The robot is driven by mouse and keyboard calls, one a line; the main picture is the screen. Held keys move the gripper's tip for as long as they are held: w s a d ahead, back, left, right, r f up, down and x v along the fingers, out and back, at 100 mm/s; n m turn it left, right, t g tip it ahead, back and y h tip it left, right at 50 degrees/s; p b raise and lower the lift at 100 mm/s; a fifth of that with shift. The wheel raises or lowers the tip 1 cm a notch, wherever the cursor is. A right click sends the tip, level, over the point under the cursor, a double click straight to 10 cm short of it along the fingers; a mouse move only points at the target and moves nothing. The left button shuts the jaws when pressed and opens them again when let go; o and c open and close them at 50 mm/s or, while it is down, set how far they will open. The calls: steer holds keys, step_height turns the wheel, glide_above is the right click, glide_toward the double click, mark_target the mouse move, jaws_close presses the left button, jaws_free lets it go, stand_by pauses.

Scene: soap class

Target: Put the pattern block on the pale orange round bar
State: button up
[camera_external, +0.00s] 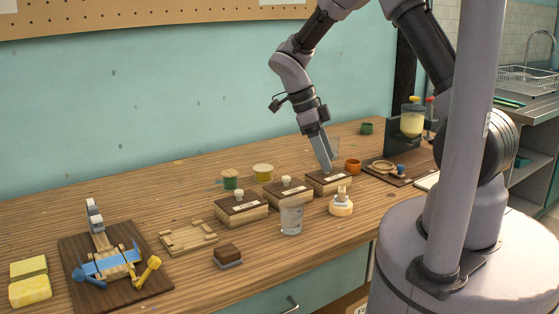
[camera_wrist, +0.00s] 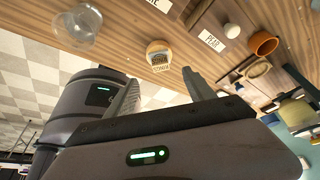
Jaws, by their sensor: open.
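The pale orange round bar (camera_external: 341,208) lies on the bench right of the drinking glass; the wrist view also shows it (camera_wrist: 157,46). A small pale piece with dark markings (camera_external: 341,192) stands on its top; it may be the pattern block, but its lettering is too small to read surely. A separate brown block (camera_external: 228,251) sits on a grey base at the bench front. My gripper (camera_external: 327,167) points down over the rightmost wooden box, behind and left of the bar. Its fingers (camera_wrist: 162,92) are apart with nothing seen between them.
Several wooden boxes with dark tops (camera_external: 238,208) stand in a row, some with white knobs. The glass (camera_external: 291,216) stands close in front. An orange cup (camera_external: 353,166) is beside my gripper. A dark board with wooden tools (camera_external: 150,293) is at left.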

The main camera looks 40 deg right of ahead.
steer(key=s+a+r+n+t+y, duration=0.1)
steer(key=s+r+n+t, duration=0.15)
steer(key=r+n, duration=0.35)
steer(key=s+a+r+n+t+y, duration=0.1)
steer(key=s+a+r+n+y, duration=0.2)
steer(key=r, duration=0.4)
steer(key=s+a+r+n+t+y, duration=0.1)
steer(key=s+r+n+t, duration=0.4)
steer(key=s+n, duration=0.6)
steer(key=n, duration=0.2)
steer(key=shift+a+r+n, duration=0.15)
steer(key=shift+a+n, duration=0.15)
steer(key=shift+f+t+b, duration=0.25)
steer(key=shift+f+b, duration=0.05)
steer(key=shift+f, duration=0.1)
